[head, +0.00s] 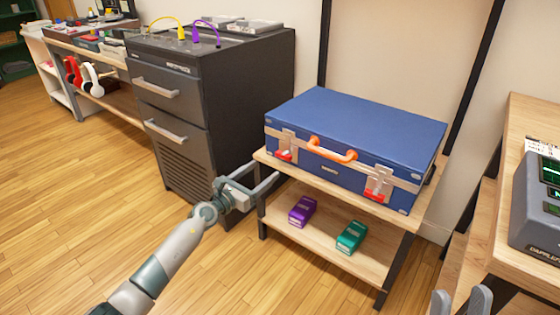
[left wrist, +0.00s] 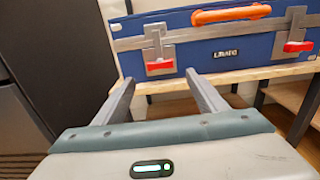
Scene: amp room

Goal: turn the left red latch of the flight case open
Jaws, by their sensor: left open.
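The blue flight case (head: 355,130) lies shut on the top board of a wooden stand, with an orange handle (head: 332,150) on its front. Its left red latch (head: 284,154) sits on a metal plate left of the handle; it also shows in the left wrist view (left wrist: 160,66). The right red latch (head: 375,196) is right of the handle. My left gripper (head: 264,174) is open and empty, in front of and a little below the left latch, apart from it. My right gripper (head: 461,299) shows only its fingertips at the bottom right, apart and empty.
The stand's top board (head: 262,155) has a front edge close to my left gripper. A purple box (head: 302,211) and a green box (head: 351,237) lie on the lower shelf. A dark drawer cabinet (head: 215,110) stands left of the stand. A wooden desk (head: 535,110) is at right.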

